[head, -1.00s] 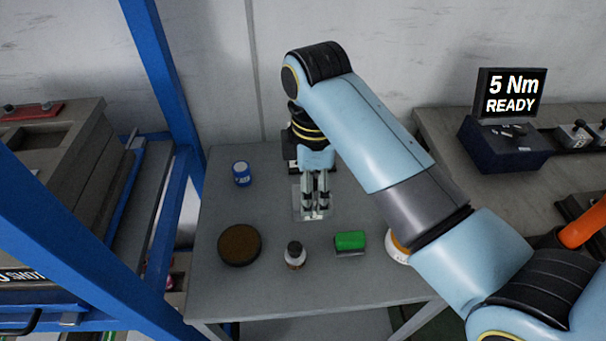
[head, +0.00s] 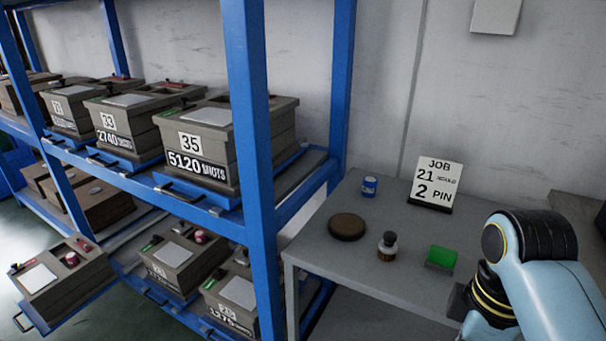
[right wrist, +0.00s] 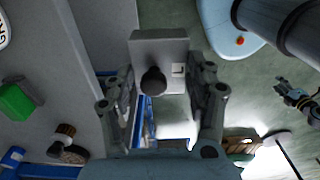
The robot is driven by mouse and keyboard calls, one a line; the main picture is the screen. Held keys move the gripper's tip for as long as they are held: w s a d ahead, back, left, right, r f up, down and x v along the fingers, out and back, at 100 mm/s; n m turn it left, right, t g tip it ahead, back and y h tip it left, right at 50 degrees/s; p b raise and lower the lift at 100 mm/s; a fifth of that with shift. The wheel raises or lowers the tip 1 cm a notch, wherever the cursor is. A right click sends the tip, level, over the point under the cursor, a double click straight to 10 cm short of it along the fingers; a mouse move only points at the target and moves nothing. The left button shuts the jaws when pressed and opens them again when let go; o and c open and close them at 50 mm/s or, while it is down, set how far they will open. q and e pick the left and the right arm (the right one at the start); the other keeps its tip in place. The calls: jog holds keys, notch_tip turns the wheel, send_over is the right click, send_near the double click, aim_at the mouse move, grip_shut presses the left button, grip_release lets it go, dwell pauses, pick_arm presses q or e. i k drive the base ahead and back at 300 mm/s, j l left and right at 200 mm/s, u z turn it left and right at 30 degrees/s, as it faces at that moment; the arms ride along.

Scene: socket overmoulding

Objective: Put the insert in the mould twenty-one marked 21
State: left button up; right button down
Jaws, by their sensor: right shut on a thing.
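My right gripper (right wrist: 162,108) is shut on the insert, a grey block (right wrist: 172,46) with a dark round knob and a small pale square, seen in the right wrist view. A job card (head: 436,184) on the table reads job 21 mould, 2 pin. One mould (head: 62,283) sits on a pulled-out drawer at the lower left; no number on it is readable. A dark, small gripper, seemingly my left (right wrist: 293,97), shows at the right of the right wrist view, its jaws unclear.
A blue rack (head: 252,120) holds several moulds, including 35 (head: 215,150) and 33 (head: 122,122). Lower moulds (head: 178,262) have labels too small to read surely.

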aim_at(62, 252)
jog(key=j+u, duration=0.2)
jog(key=u, duration=0.3)
jog(key=j+u, duration=0.15)
jog(key=u, duration=0.35)
jog(key=i+j+u, duration=0.3)
jog(key=i, duration=0.3)
jog(key=i+j+u, duration=0.25)
jog(key=i, duration=0.35)
jog(key=i+u, duration=0.3)
jog(key=i, duration=0.3)
jog(key=i+j, duration=0.1)
jog(key=i, duration=1.1)
